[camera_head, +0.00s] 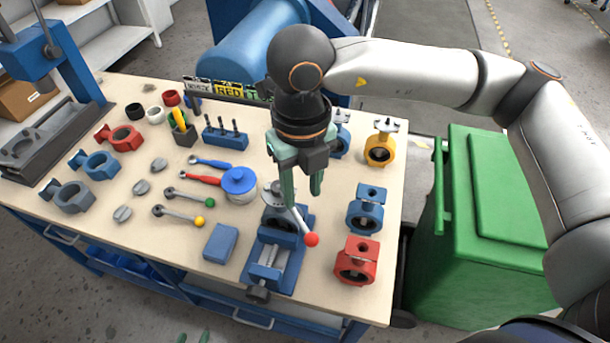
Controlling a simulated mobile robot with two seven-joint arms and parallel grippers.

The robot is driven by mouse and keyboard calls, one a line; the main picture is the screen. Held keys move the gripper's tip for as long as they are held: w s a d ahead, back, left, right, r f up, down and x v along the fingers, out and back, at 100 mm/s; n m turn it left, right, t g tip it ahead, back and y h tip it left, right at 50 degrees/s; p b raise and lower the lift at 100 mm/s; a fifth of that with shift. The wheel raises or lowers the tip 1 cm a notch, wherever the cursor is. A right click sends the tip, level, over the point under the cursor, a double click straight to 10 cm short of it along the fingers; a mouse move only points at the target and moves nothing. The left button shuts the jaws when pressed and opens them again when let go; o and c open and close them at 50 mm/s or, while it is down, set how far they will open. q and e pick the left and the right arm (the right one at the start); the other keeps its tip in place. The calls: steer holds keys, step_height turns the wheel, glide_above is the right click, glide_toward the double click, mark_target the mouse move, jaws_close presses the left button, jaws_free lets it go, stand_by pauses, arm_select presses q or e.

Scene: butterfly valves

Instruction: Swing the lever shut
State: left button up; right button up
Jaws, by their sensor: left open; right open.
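A lever with a red ball knob (311,240) sits on a valve held in the blue vise (268,256) at the bench's front middle. Its silver rod runs from the valve top towards the front right. My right gripper (303,200) reaches down from above, open and empty, its green fingers over the valve and partly hiding it. The left finger is close to the rod; I cannot tell whether it touches. My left gripper (193,337) shows only as green fingertips at the bottom edge, apart, in front of the bench.
Blue (366,208), red (357,261) and yellow (381,148) valves stand to the right. Loose levers (190,198), a blue box (221,243) and a blue round part (239,183) lie left. A green bin (490,190) stands right of the bench.

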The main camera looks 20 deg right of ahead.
mark_target(302, 223)
steer(key=shift+f+b, duration=0.6)
steer(key=shift+f, duration=0.4)
step_height(302, 223, down, 6)
steer(key=b, duration=0.4)
steer(key=shift+f+b, duration=0.5)
steer(key=shift+b, duration=0.4)
jaws_close()
